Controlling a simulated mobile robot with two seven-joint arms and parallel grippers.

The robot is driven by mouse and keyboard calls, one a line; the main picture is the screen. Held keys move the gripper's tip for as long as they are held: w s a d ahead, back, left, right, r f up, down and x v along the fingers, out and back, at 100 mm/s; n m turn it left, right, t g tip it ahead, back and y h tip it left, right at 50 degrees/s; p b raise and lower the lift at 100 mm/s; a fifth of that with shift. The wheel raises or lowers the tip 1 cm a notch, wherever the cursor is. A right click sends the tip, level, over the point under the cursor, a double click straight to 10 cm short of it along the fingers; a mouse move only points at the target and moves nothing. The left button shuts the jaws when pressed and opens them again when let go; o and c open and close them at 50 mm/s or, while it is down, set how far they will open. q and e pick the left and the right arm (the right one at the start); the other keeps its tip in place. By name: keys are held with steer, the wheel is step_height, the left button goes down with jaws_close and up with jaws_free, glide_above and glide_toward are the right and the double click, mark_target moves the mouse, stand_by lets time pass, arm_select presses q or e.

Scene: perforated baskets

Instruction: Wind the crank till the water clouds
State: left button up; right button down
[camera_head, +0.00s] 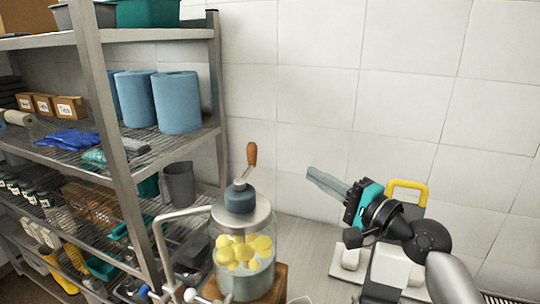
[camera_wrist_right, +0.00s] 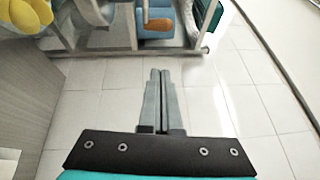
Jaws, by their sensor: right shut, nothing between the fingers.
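The crank has a brown wooden handle (camera_head: 252,153) standing upright above a dark blue-grey hub (camera_head: 240,200) on the metal lid of a clear jar (camera_head: 263,268). Several yellow round pieces (camera_head: 243,250) fill the upper part of the jar; they also show at the top left of the right wrist view (camera_wrist_right: 30,16). Whether the water is clear or cloudy I cannot tell. My right gripper (camera_head: 313,175) is shut and empty, to the right of the crank and apart from it. Its fingers (camera_wrist_right: 159,75) lie together over bare floor in the wrist view. My left gripper is not in view.
The jar stands on a wooden block (camera_head: 278,284), with a bent grey bar (camera_head: 160,240) at its left. A metal shelf rack (camera_head: 110,120) with blue rolls (camera_head: 178,102) stands at left. A yellow-handled item (camera_head: 408,185) is behind my right arm. A tiled wall closes the back.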

steer(key=w+a+r+p, duration=0.1)
steer(key=w+a+p, duration=0.1)
steer(key=w+a, duration=0.5)
steer(key=a, duration=0.2)
steer(key=shift+a+p, duration=0.3)
steer(key=shift+p, duration=0.05)
